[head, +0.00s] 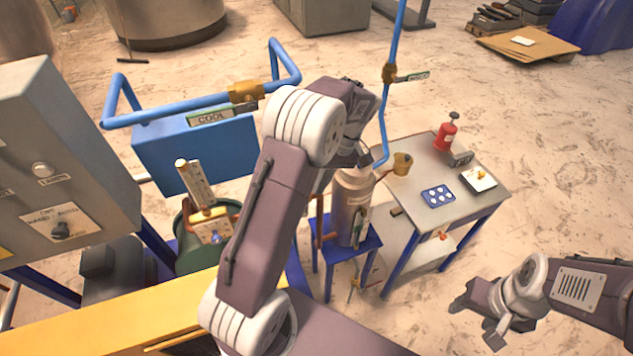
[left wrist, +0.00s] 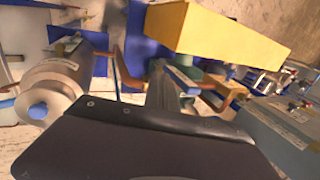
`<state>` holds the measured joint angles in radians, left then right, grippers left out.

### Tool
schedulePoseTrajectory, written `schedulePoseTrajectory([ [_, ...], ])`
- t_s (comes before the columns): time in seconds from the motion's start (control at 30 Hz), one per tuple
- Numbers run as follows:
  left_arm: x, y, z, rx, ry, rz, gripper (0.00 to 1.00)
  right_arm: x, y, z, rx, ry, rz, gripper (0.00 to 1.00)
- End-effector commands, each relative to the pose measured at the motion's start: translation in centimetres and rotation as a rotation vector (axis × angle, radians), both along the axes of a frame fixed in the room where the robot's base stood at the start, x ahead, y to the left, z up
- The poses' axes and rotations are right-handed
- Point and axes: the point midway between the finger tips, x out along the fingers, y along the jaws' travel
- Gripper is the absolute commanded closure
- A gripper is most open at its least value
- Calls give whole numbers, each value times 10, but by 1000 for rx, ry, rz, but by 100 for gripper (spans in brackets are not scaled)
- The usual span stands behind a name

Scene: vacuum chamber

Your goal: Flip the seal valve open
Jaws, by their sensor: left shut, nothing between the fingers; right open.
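I cannot read a label that marks the seal valve. A steel canister (head: 352,192) stands upright on a small blue stand, with a copper pipe at its left and small fittings with a tag (head: 362,224) on its front right. My right gripper (head: 478,320) is open and empty at lower right.
A brass valve with a COOL tag (head: 210,117) sits on the blue pipe at left. Another brass valve (head: 389,72) is on the upright blue pipe. Floor around the right gripper is clear.

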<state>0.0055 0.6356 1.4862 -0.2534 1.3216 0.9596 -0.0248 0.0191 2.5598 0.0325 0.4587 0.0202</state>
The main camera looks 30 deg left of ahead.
Motion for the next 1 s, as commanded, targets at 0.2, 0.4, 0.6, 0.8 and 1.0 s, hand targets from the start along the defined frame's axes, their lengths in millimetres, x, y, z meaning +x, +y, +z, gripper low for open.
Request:
schedulePoseTrajectory([
  [0.2, -8, 7, 0, -1, -1, 0, 100, 0, 0, 5, 0, 0, 0, 44],
  [0.4, -8, 7, 0, -1, -1, -1, 100, 0, 0, 4, 0, 0, 0, 44],
  [0.6, -9, 8, 0, -9, -11, 0, 100, 0, 0, 2, 0, 0, 0, 44],
  [0.8, -11, 11, 1, -38, -43, 0, 100, 0, 0, -2, 0, 0, 0, 44],
  [1.0, -12, 14, 2, -57, -66, 1, 100, 0, 0, -5, 0, 0, 0, 44],
])
